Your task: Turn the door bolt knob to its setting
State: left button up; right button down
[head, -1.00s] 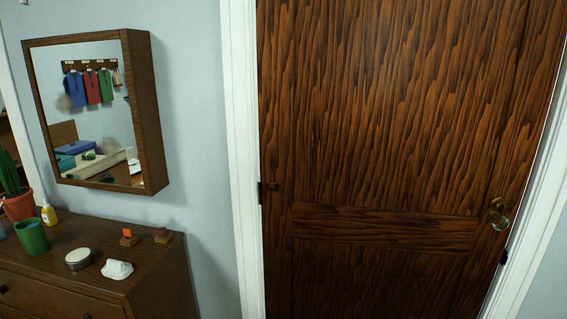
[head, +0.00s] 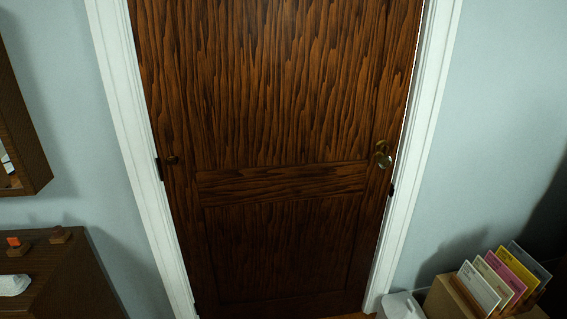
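A dark brown wood door (head: 280,110) stands shut in its white frame in the head view. I cannot tell which one is the bolt knob, and no setting marks are readable. Neither of my grippers is in view.
A wooden dresser (head: 70,280) with small items on top stands at the lower left, under a wooden mirror cabinet (head: 32,150). At the lower right are a box with several coloured folders (head: 511,272) and a white bin (head: 400,306). The door front is unobstructed.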

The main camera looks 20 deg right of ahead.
aim_at(382, 146)
jog(key=z, duration=1.3)
